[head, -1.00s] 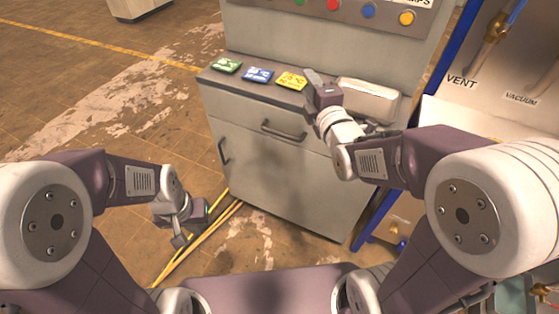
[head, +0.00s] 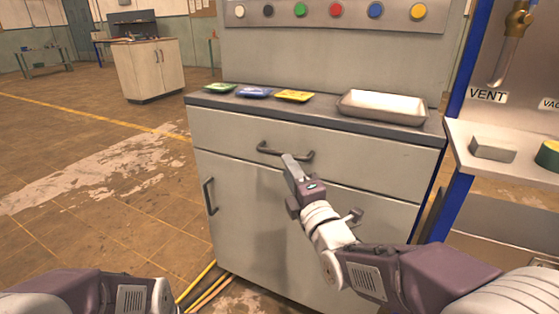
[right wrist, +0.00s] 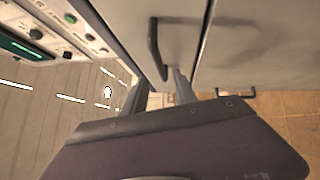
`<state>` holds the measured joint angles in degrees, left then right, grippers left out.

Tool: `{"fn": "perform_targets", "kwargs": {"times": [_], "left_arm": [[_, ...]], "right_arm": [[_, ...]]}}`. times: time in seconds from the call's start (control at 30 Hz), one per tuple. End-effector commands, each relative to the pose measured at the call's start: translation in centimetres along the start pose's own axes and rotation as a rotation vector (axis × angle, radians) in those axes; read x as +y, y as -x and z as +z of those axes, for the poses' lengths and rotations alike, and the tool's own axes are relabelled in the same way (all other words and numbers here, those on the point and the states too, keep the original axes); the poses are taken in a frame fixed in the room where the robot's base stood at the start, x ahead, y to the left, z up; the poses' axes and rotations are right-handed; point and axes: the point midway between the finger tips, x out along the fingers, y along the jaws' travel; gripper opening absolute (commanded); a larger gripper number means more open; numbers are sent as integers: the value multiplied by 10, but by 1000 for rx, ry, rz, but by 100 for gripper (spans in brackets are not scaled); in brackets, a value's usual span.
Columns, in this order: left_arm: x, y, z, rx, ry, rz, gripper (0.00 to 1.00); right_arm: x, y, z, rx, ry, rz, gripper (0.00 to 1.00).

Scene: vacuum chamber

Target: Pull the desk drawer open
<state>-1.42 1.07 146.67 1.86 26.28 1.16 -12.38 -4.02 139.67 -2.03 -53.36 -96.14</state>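The desk drawer (head: 365,168) is the wide top front of the grey cabinet, and it looks shut, flush with the body. Its dark bar handle (head: 270,150) runs sideways across the front and also shows in the right wrist view (right wrist: 153,45). My right gripper (head: 290,185) is at the handle, with one finger overlapping the bar in the head view. In the right wrist view its two fingers are apart, with the handle's near end between or just ahead of their tips. Contact cannot be told. My left gripper is outside the picture; only part of that arm shows.
A cabinet door with a vertical handle (head: 209,196) is below the drawer. A white tray (head: 383,105) and green, blue and yellow packets (head: 294,96) lie on the desk top. A vent bench (head: 510,165) stands at right. Yellow hoses (head: 205,288) lie on the floor.

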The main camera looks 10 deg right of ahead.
Motion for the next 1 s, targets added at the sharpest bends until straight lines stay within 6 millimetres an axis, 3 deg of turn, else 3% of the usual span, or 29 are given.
{"fn": "perform_targets", "kwargs": {"times": [0.3,0.43,0.67,0.7,0.8,1.0], "left_arm": [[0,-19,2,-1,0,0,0],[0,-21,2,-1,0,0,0],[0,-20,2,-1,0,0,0],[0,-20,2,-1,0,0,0],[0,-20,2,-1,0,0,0],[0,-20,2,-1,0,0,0]], "right_arm": [[-3,-62,-1,0,0,0,34],[-2,-73,0,0,0,-1,34],[-1,-75,0,0,0,-1,34],[-1,-75,0,0,0,-1,31],[-1,-75,0,0,0,-1,3],[-1,-75,0,0,0,-1,0]]}}
